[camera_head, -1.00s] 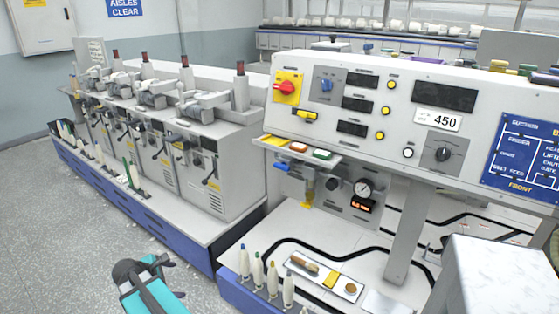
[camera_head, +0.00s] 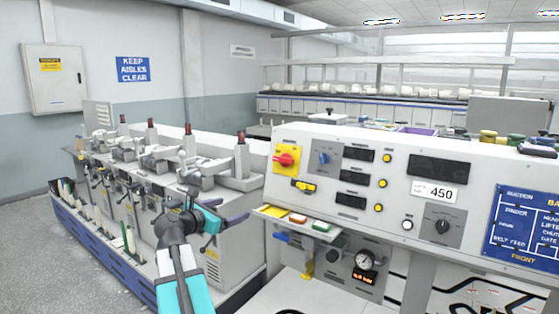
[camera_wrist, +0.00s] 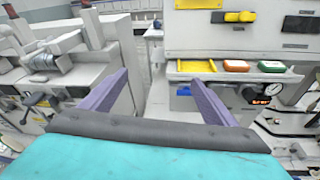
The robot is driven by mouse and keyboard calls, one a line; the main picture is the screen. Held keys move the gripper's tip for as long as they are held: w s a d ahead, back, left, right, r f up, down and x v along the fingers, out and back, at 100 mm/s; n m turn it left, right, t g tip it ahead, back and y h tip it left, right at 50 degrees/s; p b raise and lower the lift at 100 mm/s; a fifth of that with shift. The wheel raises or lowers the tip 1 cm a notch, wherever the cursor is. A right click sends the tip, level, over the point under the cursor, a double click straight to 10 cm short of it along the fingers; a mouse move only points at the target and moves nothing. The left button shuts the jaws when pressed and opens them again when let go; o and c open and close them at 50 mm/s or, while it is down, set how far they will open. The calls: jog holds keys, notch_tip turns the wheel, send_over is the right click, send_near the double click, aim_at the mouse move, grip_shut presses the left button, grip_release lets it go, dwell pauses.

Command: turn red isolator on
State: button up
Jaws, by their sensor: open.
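The red isolator (camera_head: 284,160) is a red rotary handle on a yellow square plate, at the upper left of the sloped white control panel (camera_head: 323,208). The handle lies roughly level, tilted slightly. My gripper (camera_head: 229,211) is open and empty, left of and below the isolator, apart from the panel. In the wrist view its two purple fingers (camera_wrist: 158,92) are spread wide with nothing between them. The isolator handle is not in the wrist view, which shows the yellow-and-black switch (camera_wrist: 239,17) below it at the top.
Spindle machines (camera_head: 140,165) stand to the left. The space directly before the isolator looks clear.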

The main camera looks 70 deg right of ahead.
aim_at(281, 159)
jog(key=s+d+r+g+h, duration=0.1)
jog(key=s+r, duration=0.3)
jog(key=r, duration=0.3)
jog(key=s+d+r+n+g+h, duration=0.1)
jog(key=s+r, duration=0.3)
jog(key=r, duration=0.3)
jog(key=shift+s+d, duration=0.15)
jog(key=shift+d, duration=0.15)
jog(key=shift+d+p, duration=0.1)
jog(key=shift+p, duration=0.2)
jog(key=p+x, duration=0.2)
jog(key=x, duration=1.1)
jog(key=shift+s+d, duration=0.15)
jog(key=shift+d, duration=0.15)
jog(key=c, duration=1.1)
jog(key=shift+o, duration=0.2)
